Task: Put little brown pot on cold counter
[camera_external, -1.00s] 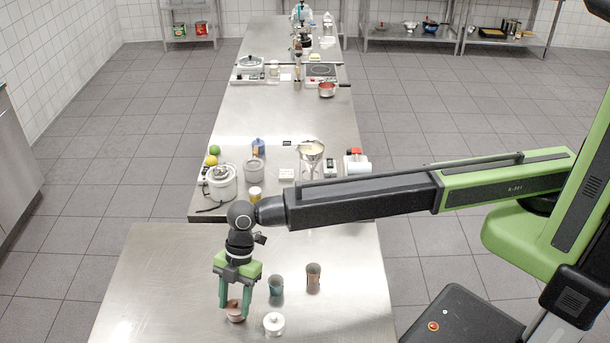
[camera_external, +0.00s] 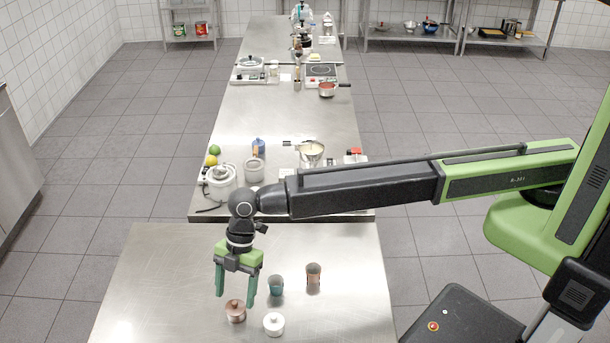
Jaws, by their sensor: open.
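The little brown pot (camera_external: 235,311) with a lid and knob stands on the near steel counter (camera_external: 160,285), towards its front. My gripper (camera_external: 235,299) points down, open and empty, with its two green fingers spread above the pot. I cannot tell which of the counters is the cold counter.
A white lidded pot (camera_external: 274,324) stands right of the brown pot. A teal cup (camera_external: 276,285) and a brown cup (camera_external: 313,273) stand close by on the right. A long steel counter (camera_external: 260,115) behind holds cookware. The near counter's left part is clear.

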